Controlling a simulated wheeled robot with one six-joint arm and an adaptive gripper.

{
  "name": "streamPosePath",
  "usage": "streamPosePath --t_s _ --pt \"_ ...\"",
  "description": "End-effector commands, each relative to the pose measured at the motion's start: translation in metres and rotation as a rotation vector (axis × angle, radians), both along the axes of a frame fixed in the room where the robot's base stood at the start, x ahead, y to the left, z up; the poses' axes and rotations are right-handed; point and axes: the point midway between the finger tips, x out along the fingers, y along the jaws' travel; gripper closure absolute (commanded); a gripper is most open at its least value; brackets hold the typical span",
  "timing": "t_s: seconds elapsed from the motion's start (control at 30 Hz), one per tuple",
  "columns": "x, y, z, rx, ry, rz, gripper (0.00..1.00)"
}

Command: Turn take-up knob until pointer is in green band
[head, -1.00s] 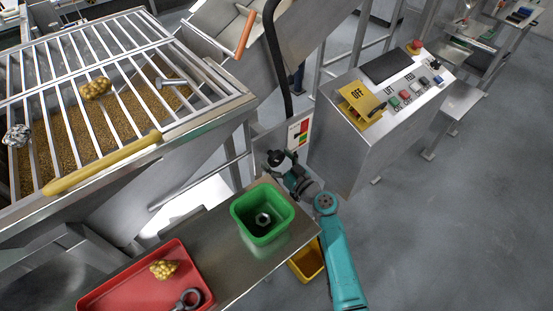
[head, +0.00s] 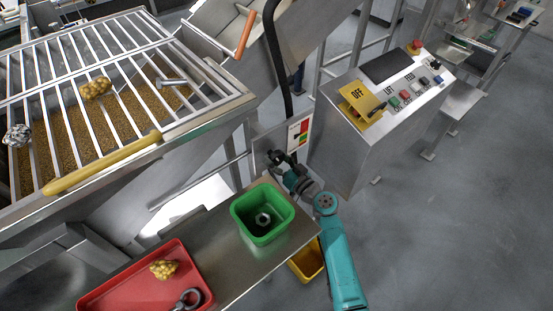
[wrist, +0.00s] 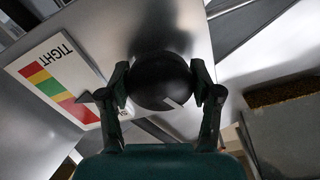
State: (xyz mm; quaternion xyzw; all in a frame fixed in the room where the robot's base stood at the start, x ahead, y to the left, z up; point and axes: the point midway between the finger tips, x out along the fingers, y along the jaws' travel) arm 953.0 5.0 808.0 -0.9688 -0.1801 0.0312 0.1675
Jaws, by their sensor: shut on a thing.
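The round black take-up knob (wrist: 160,82) sits in the middle of the wrist view on a grey metal plate. My gripper (wrist: 160,72) is shut on it, with one finger on each side. In the head view my gripper (head: 277,157) is at the plate below the gauge, and the knob is mostly hidden there. The card also shows in the head view (head: 299,132).
A green bin (head: 262,213) with a nut inside and a red tray (head: 140,285) stand on the metal bench beside my arm. A yellow bin (head: 307,262) is below the bench edge. A control console (head: 345,145) stands to the right. Open floor lies at far right.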

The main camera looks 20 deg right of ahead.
Motion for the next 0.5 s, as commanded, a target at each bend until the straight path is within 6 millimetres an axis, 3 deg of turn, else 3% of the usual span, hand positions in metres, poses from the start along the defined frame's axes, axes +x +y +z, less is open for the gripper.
streamPosePath --t_s 0.5 --pt "-0.0001 0.0005 0.0007 0.458 0.175 0.000 0.71"
